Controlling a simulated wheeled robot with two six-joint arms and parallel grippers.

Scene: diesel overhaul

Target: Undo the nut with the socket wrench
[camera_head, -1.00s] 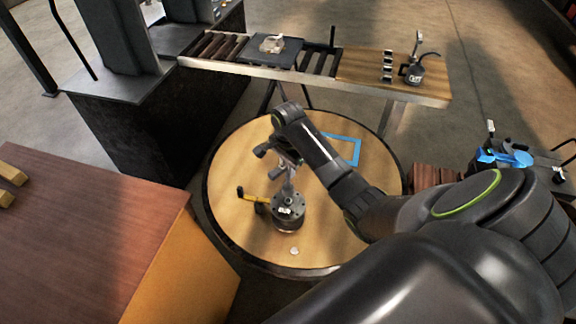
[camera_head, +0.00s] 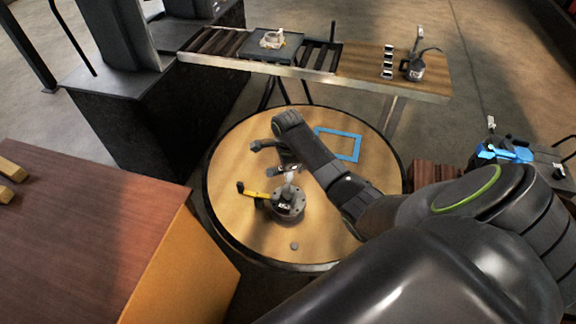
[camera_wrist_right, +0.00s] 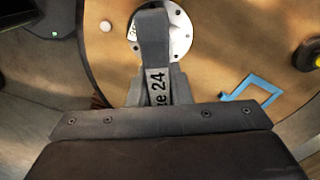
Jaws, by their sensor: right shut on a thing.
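My right gripper (camera_head: 286,168) is above a round dark metal flange (camera_head: 289,205) on the round wooden table. In the right wrist view it is shut on the grey socket wrench (camera_wrist_right: 155,45), whose label ends in "ze 24". The flange (camera_wrist_right: 180,32) shows behind the wrench in that view. A silver upright part (camera_head: 290,188) stands between the gripper and the flange. The wrench's working end and the nut are hidden or too small to tell, so I cannot tell whether they touch. My left gripper is not in view.
A roller conveyor (camera_head: 322,57) stands at the back, a brown bench (camera_head: 90,215) at the left.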

